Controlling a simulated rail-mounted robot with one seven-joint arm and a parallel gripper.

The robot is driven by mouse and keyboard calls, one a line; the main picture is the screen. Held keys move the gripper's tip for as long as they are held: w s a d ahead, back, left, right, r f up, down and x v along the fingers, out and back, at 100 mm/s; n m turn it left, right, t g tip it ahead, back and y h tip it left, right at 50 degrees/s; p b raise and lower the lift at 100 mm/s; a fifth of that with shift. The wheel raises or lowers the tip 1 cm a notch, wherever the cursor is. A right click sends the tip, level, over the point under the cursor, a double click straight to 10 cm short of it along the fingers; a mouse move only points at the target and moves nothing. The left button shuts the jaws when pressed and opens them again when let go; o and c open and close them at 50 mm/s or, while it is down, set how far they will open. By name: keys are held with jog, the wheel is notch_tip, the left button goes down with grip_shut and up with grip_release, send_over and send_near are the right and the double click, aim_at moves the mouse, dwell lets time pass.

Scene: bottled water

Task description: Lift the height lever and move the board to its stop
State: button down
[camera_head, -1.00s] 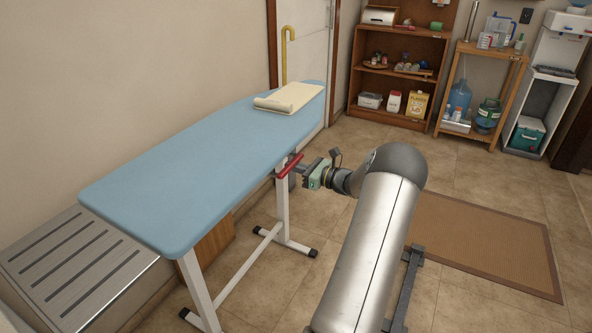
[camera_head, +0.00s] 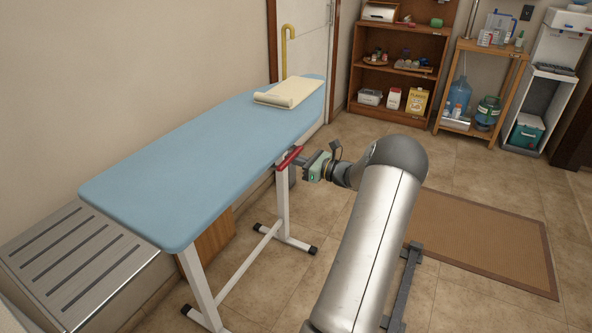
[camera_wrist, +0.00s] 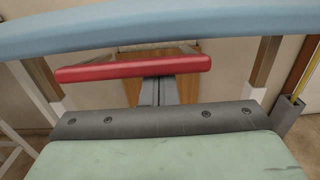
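The board (camera_head: 190,165) is a long, light-blue ironing board on white legs; its edge spans the top of the wrist view (camera_wrist: 160,25). The height lever (camera_head: 289,159) is a red bar under the board's near long edge. It also lies across the wrist view (camera_wrist: 130,69). My gripper (camera_head: 300,165) is at the lever, below the board's edge. In the wrist view its two grey fingers (camera_wrist: 159,92) are side by side, closed together, and reach under the red bar. The bar hides their tips, so contact is hard to judge. The fingers do not straddle the bar.
A rolled cream cloth (camera_head: 290,92) lies on the board's far end. A slatted metal bench (camera_head: 70,260) stands at the near left, against the wall. A brown mat (camera_head: 480,240) lies on the floor to the right. Shelves (camera_head: 400,75) stand at the back.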

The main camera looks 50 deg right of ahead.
jog(key=shift+d+r+p, duration=0.1)
jog(key=shift+r+p, duration=3.25)
jog(key=shift+r, duration=1.9)
jog(key=p+v, duration=0.2)
jog(key=v, duration=0.7)
jog(key=shift+r+p, duration=0.4)
jog(key=shift+r, duration=0.05)
